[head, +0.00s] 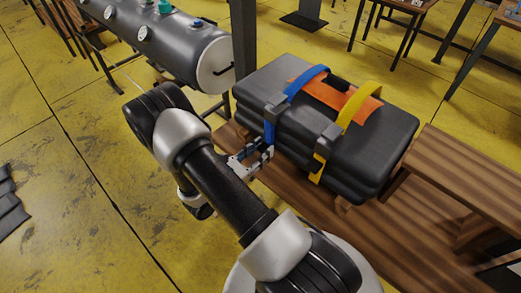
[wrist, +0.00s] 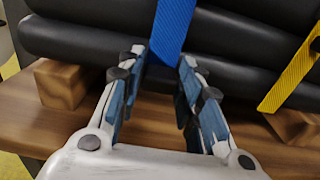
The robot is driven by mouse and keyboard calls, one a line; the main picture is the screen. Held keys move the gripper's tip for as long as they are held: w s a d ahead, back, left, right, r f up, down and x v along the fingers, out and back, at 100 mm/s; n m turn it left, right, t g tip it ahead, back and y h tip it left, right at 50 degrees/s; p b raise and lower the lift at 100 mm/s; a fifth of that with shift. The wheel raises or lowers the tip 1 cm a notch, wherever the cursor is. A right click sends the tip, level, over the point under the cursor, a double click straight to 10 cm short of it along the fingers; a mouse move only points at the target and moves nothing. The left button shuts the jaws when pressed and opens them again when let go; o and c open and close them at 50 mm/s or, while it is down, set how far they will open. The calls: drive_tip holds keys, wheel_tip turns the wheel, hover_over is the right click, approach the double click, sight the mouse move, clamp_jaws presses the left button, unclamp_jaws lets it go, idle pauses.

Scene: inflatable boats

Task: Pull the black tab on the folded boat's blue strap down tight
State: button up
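The folded boat (head: 375,140) is a stack of dark grey layers, also filling the top of the wrist view (wrist: 90,40). Its blue strap (head: 269,130) runs over the top, through a grey buckle (head: 276,105), and down the near side. In the wrist view the blue strap (wrist: 173,25) hangs down between my fingertips. My gripper (head: 262,154) is open, its two fingers (wrist: 162,62) on either side of the strap's lower end, with gaps showing. The black tab cannot be told apart from the dark boat and shadow between the fingers.
A yellow strap (head: 362,100) with its own buckle lies to the right, and an orange panel (head: 335,97) on top. The boat rests on wooden blocks (wrist: 60,84) over a brown wooden bench (head: 300,190). A grey tank (head: 170,40) stands behind left.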

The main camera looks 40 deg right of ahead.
drive_tip(key=o, duration=0.3)
drive_tip(key=a, duration=0.8)
drive_tip(key=s+a, duration=0.1)
drive_tip(key=a, duration=0.3)
drive_tip(key=shift+r, duration=0.1)
idle(0.3)
